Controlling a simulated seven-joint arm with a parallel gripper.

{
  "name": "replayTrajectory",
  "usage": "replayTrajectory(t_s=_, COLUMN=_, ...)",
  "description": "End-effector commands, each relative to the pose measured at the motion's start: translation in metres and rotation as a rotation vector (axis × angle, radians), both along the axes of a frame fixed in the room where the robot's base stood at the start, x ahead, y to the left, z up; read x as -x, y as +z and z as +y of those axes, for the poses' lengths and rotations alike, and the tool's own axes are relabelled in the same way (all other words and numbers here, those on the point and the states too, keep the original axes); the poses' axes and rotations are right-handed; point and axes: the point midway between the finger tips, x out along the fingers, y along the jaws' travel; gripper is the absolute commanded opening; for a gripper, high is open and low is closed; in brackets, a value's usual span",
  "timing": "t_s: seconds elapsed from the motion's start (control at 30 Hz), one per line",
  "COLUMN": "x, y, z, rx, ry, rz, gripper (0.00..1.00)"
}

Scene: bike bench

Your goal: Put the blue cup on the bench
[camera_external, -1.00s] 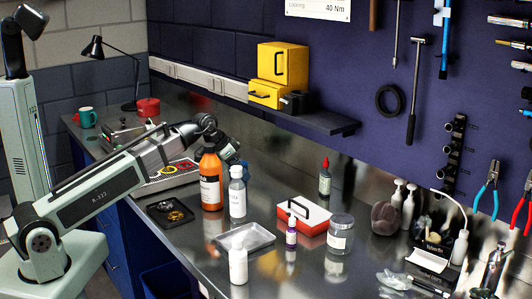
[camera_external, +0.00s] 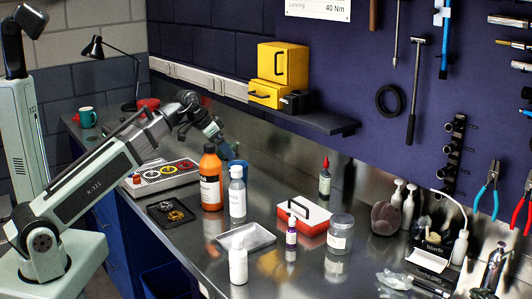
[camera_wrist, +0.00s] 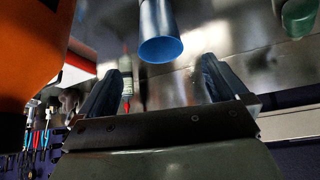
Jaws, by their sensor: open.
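The blue cup (camera_external: 239,167) stands on the metal bench (camera_external: 195,243), behind the orange bottle and partly hidden by it and the white bottle. In the wrist view the blue cup (camera_wrist: 160,38) shows its open rim, beyond the fingertips and roughly between them. My gripper (camera_external: 226,150) is just above and behind the orange bottle, close to the cup. In the wrist view my gripper (camera_wrist: 163,82) has its two dark fingers wide apart with nothing between them.
The orange bottle (camera_external: 211,180) and a white bottle (camera_external: 237,192) stand close in front of the cup. A tray with coloured rings (camera_external: 165,173) lies to the left. A red box (camera_external: 305,222) and jar (camera_external: 340,234) stand right. A shelf (camera_external: 320,123) juts out behind.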

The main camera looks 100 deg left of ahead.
Motion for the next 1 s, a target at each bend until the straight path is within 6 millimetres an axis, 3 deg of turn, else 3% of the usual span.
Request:
replayTrajectory(t_s=0.3, x=0.012, y=0.021, z=-0.007, rx=-0.001, ry=0.001, rz=0.0, gripper=1.0)
replayTrajectory(t_s=1.0, x=0.012, y=0.026, z=-0.007, rx=0.0, ry=0.0, rz=0.0, gripper=1.0)
